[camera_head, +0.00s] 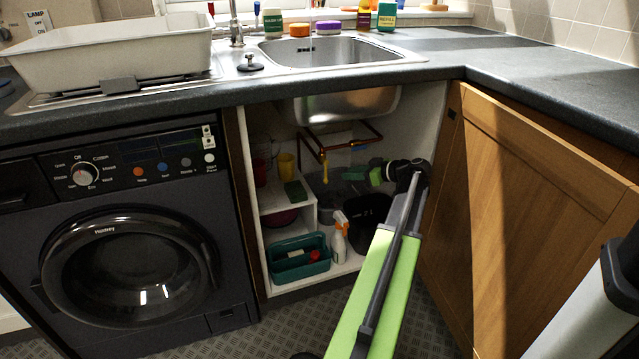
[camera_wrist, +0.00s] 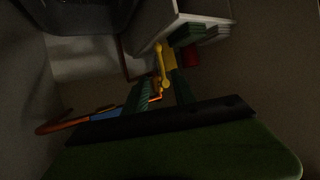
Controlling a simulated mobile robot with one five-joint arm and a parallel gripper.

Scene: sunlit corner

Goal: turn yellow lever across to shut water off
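The yellow lever (camera_head: 324,170) hangs down, roughly upright, from the copper pipe (camera_head: 313,140) under the sink inside the open cupboard. In the dim wrist view the yellow lever (camera_wrist: 158,58) runs up the middle, with its rounded pivot end near the fingertips. My gripper (camera_head: 345,174) reaches into the cupboard from the right, near the lever in the head view. In the wrist view my gripper (camera_wrist: 161,88) is open, with a gap between its two green fingers. The lever's pivot end shows in line with this gap; whether a finger touches it I cannot tell.
The copper pipe also shows in the wrist view (camera_wrist: 70,122). A shelf unit (camera_head: 287,204) with cups stands at the cupboard's left. A teal crate (camera_head: 285,272), a spray bottle (camera_head: 338,245) and a black bin are below. The wooden door (camera_head: 540,210) stands open at right.

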